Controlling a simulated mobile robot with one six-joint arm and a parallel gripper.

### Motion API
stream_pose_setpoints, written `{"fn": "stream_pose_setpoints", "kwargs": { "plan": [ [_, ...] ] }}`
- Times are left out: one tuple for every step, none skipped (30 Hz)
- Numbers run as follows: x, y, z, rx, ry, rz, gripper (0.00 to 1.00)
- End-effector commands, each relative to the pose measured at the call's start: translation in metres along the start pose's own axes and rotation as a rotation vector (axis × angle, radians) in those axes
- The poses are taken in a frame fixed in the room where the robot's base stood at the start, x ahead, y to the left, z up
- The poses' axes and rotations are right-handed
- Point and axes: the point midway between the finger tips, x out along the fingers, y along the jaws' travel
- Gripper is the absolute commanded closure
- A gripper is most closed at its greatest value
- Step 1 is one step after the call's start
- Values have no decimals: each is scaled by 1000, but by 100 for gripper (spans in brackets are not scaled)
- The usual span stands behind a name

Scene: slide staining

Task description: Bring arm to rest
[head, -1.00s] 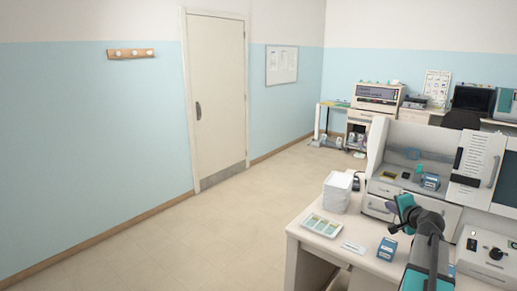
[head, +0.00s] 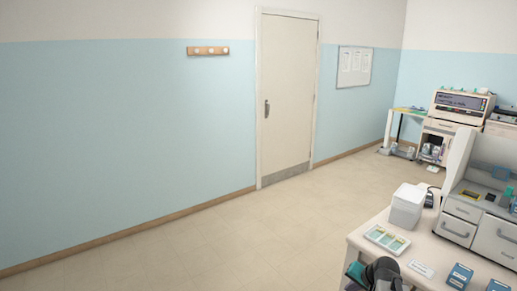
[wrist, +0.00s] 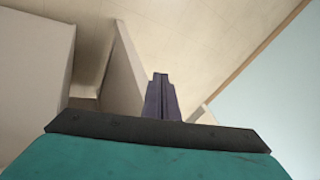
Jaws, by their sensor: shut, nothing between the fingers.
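My gripper (wrist: 161,98) shows in the wrist view as two dark fingers close together, shut and empty. Its fingers point over the pale floor, with white furniture panels to the left. In the head view, only a dark and teal part of my arm (head: 380,274) shows at the bottom edge, in front of the bench's near left corner. The gripper's fingers cannot be made out there.
The white bench (head: 372,262) at lower right carries a white stack (head: 407,205), a slide tray (head: 387,239), a label card (head: 421,268) and blue boxes (head: 459,276). Open floor (head: 220,245) lies to the left, before a closed door (head: 287,95).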

Motion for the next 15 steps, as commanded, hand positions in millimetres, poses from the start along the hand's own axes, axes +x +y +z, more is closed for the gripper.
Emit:
{"fn": "stream_pose_setpoints", "kwargs": {
  "plan": [
    [9,-6,22,-46,-37,19,100],
    [13,-9,33,-72,-58,30,100],
    [19,-12,48,-106,-83,47,100],
    [23,-14,59,-133,-104,59,100],
    [27,-15,70,-159,-124,71,100],
    [31,-17,84,-195,-148,87,100],
    [34,-18,94,-220,-168,99,100],
    [38,-19,105,-247,-188,112,100],
    [41,-21,119,-283,-212,127,100],
    [43,-21,129,-310,-231,141,100],
    [46,-22,140,-335,-250,152,100],
    [48,-21,152,-369,-272,169,100],
    [50,-22,161,-393,-288,179,100],
    [51,-21,169,-416,-303,191,100],
    [52,-21,179,-442,-321,203,100]
  ]
}}
